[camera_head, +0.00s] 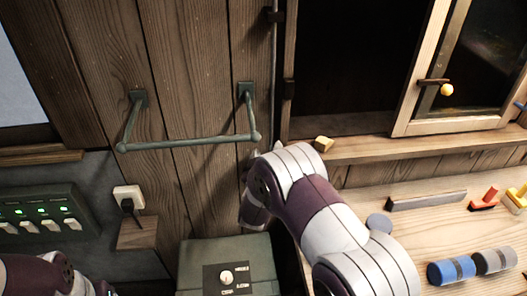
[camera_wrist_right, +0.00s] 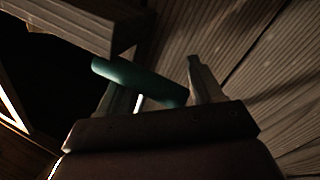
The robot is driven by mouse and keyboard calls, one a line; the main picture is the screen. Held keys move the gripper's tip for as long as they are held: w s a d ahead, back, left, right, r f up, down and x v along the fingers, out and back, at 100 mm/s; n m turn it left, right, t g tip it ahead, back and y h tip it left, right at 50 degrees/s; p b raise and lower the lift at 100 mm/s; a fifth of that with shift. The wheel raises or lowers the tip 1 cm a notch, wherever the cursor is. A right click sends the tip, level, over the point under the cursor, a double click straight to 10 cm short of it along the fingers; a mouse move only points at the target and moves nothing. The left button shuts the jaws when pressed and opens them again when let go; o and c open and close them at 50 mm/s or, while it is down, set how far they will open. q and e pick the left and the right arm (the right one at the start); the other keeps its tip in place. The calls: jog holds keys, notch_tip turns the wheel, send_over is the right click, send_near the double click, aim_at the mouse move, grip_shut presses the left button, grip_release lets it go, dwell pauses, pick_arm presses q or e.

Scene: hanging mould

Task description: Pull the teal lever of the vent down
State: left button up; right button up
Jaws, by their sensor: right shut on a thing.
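The teal lever (camera_wrist_right: 140,80) shows in the right wrist view as a short, tilted teal bar between the fingers of my right gripper (camera_wrist_right: 155,76). The gripper is shut on it. In the head view my right arm reaches up from the lower right and its wrist bends down in front of the wall beside the sill's left end. That wrist hides the gripper's fingertips and the lever there. A thin vertical rod (camera_head: 274,70) runs down the wall towards the wrist. Part of my left arm shows at the bottom left; its fingers do not show.
A grey-green rail (camera_head: 190,143) juts from the wall just left of my right wrist. A wooden sill (camera_head: 370,148) with a small yellowish block (camera_head: 323,143) lies right of it. A green box (camera_head: 200,254) stands below. The workbench (camera_head: 400,225) at right holds several tools and cylinders.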

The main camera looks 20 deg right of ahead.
pick_arm(q)
jog(key=shift+s+f, duration=0.1)
jog(key=shift+f, duration=0.15)
pick_arm(e)
jog(key=shift+s+d+f, duration=0.1)
jog(key=shift+s+f, duration=0.1)
jog(key=shift+f, duration=0.25)
jog(key=shift+s+d+f, duration=0.1)
jog(key=shift+s+f, duration=0.1)
jog(key=shift+f, duration=0.25)
jog(key=o, duration=1.5)
jog(key=shift+o, duration=0.9)
jog(key=shift+s+d, duration=0.15)
pick_arm(q)
jog(key=shift+s+d+r, duration=0.1)
jog(key=shift+s+d, duration=0.2)
jog(key=shift+d, duration=0.05)
pick_arm(e)
jog(key=shift+s+d+r, duration=0.1)
jog(key=shift+s+d, duration=0.05)
jog(key=shift+d, duration=0.05)
